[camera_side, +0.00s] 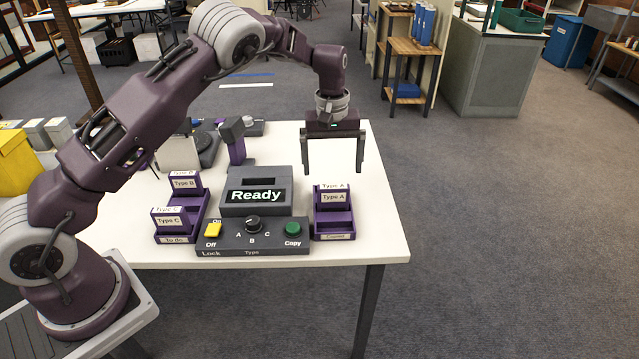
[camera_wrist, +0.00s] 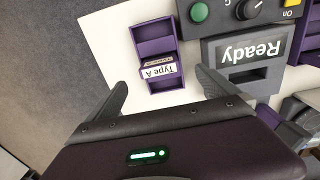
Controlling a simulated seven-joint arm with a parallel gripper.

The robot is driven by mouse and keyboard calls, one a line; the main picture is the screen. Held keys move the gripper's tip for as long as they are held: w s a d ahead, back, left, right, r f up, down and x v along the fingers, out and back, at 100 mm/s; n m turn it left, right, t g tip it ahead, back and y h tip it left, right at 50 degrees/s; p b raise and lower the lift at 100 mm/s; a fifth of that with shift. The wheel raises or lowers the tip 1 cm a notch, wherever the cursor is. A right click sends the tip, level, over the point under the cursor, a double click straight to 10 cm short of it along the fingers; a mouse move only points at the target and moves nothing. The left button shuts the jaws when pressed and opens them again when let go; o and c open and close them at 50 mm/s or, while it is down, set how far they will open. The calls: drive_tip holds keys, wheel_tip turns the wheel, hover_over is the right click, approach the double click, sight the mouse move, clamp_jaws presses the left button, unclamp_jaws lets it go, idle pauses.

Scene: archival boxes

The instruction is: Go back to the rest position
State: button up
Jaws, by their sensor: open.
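My gripper (camera_side: 333,152) is open and empty, its two fingers pointing down above the right part of the white table (camera_side: 372,228). In the wrist view my gripper (camera_wrist: 165,92) has its fingers wide apart, with nothing between the tips. Below it stands the purple "Copied" tray (camera_side: 333,227), with boxes labelled "Type A" (camera_side: 334,198) in its rear part. The tray also shows in the wrist view (camera_wrist: 152,37). The gripper is apart from the tray and boxes.
A grey machine (camera_side: 282,205) shows "Ready". In front is a control panel (camera_side: 272,245) with a yellow switch, a dial and a green button. The purple "To do" tray (camera_side: 173,239) at left holds boxes labelled "Type B" (camera_side: 185,183) and "Type C" (camera_side: 168,219).

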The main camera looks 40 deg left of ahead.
drive_tip(key=s+d+r+m+t+h, duration=0.1)
drive_tip(key=s+r+m, duration=0.1)
drive_tip(key=s+r, duration=0.75)
drive_tip(key=s+d+r+m+t, duration=0.1)
drive_tip(key=s+r, duration=0.6)
drive_tip(key=r, duration=0.5)
drive_tip(key=s+d+f+m+t+y, duration=0.1)
drive_tip(key=s+m+t, duration=0.2)
drive_tip(key=s, duration=1.8)
drive_tip(key=m, duration=0.2)
drive_tip(key=shift+s+m, duration=0.25)
drive_tip(key=shift+m, duration=0.15)
